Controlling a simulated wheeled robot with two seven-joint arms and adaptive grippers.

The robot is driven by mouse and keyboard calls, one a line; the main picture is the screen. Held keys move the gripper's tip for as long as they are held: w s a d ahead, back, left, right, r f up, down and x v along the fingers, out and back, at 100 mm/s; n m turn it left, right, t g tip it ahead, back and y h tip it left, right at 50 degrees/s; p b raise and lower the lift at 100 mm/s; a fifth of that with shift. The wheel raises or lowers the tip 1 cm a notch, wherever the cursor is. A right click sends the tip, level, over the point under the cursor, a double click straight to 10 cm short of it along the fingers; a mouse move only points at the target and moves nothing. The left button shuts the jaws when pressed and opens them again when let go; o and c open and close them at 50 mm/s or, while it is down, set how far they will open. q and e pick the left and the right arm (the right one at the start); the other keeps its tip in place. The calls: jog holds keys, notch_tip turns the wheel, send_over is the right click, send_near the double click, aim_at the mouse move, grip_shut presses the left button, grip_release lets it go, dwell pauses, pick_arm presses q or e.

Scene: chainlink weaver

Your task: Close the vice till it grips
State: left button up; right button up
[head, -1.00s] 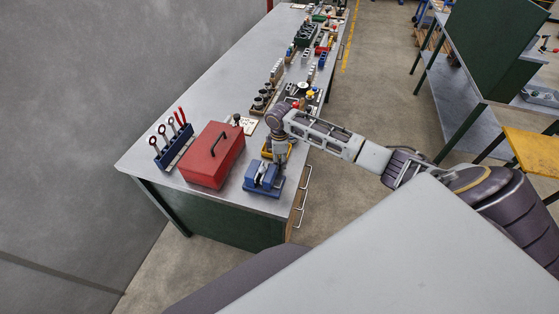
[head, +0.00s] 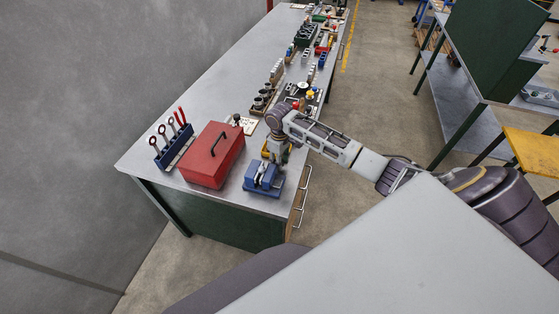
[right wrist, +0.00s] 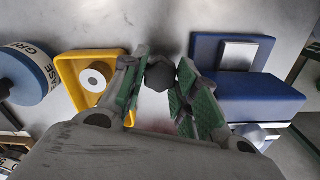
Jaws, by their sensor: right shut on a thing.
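The blue vice (head: 263,180) stands on the near right corner of the steel workbench, with metal jaw faces on top. In the right wrist view the vice (right wrist: 245,92) is at the right, with a bright metal block (right wrist: 238,55) on it. My right gripper (head: 277,158) is at the vice's far end. In the right wrist view my right gripper (right wrist: 160,80) has its green-padded fingers shut on a dark rounded knob (right wrist: 159,74) beside the vice. Whether the knob joins the vice's screw is hidden. The gap between the vice jaws is too small to judge. My left gripper is out of view.
A red toolbox (head: 212,155) stands just left of the vice, and a blue tool rack (head: 174,146) beyond it. A yellow tray (right wrist: 72,72) with a white ring and a blue grease tin (right wrist: 22,76) lie close left of my fingers. The bench (head: 150,158) ends near the vice.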

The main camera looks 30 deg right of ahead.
jog(key=shift+d+r, duration=0.1)
dwell(0.3)
jog(key=o, duration=1)
jog(key=shift+c, duration=0.2)
jog(key=shift+o, duration=0.4)
jog(key=shift+s+a+f, duration=0.15)
jog(key=shift+a+f, duration=0.05)
jog(key=shift+f, duration=0.05)
jog(key=shift+r, duration=0.1)
jog(key=shift+w+r, duration=0.2)
jog(key=shift+r, duration=0.3)
notch_tip(320, 180, up, 5)
jog(key=shift+r, duration=0.15)
jog(key=shift+d+r, duration=0.25)
jog(key=shift+r, duration=0.7)
